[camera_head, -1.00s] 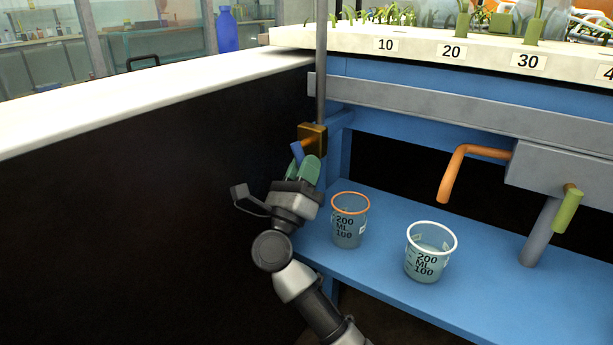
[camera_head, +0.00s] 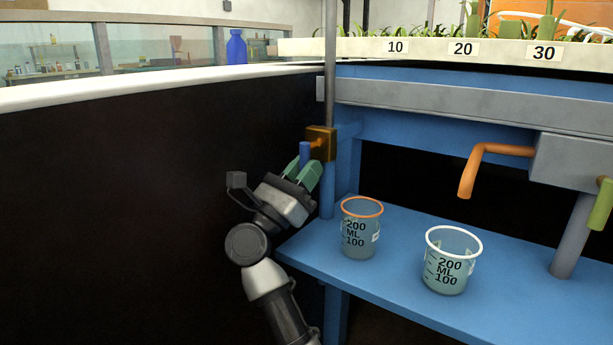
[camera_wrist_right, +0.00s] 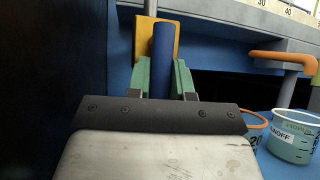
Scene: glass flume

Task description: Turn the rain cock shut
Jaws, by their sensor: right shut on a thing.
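The rain cock is a brass block (camera_head: 321,143) on a thin grey vertical pipe (camera_head: 330,60), with a blue lever handle (camera_head: 305,152). The fingers hide the handle's lower end. My left gripper is not in view.
A beaker with an orange rim (camera_head: 360,240) and one with a white rim (camera_head: 447,275) stand on the blue shelf (camera_head: 400,305), right of my arm. An orange spout (camera_head: 470,172) hangs above the shelf. A dark panel (camera_head: 150,190) fills the left side.

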